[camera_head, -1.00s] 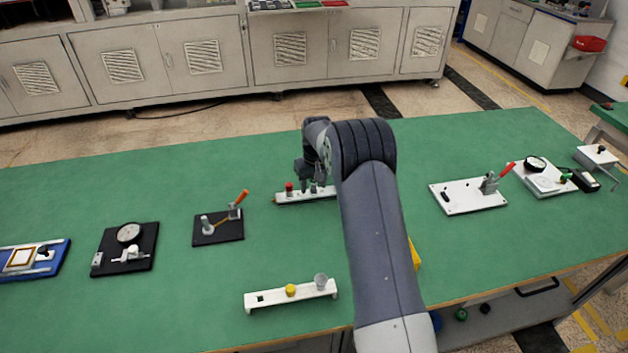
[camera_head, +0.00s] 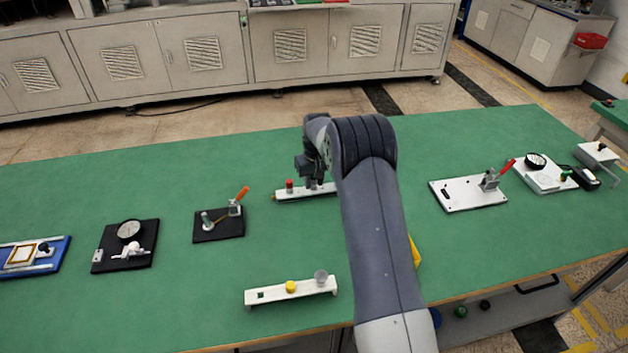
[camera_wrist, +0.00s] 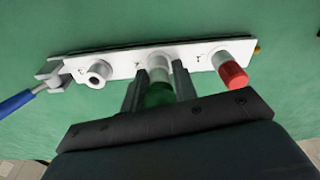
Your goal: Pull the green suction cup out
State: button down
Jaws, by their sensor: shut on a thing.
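A white rail (camera_head: 298,194) lies on the green table, partly hidden behind my arm. In the wrist view the rail (camera_wrist: 120,66) carries a hollow pale cup at left (camera_wrist: 98,73) and a red-tipped cup at right (camera_wrist: 232,72). The red one also shows in the head view (camera_head: 289,186). The green suction cup (camera_wrist: 158,95) is at the rail's middle position, between my fingers. My gripper (camera_wrist: 158,88) is shut on it. A pale round stem shows between the green part and the rail; I cannot tell whether it is still seated.
A blue-handled tool (camera_wrist: 17,102) touches the rail's left end in the wrist view. A second white rail (camera_head: 270,296) with a yellow cup stands at the front. A black toggle-clamp plate (camera_head: 218,226) is at left, a white clamp plate (camera_head: 467,195) at right.

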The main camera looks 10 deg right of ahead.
jog(key=shift+r+p, duration=1)
jog(key=shift+r, duration=0.85)
jog(key=shift+r+p, duration=0.95)
jog(key=shift+r, duration=0.7)
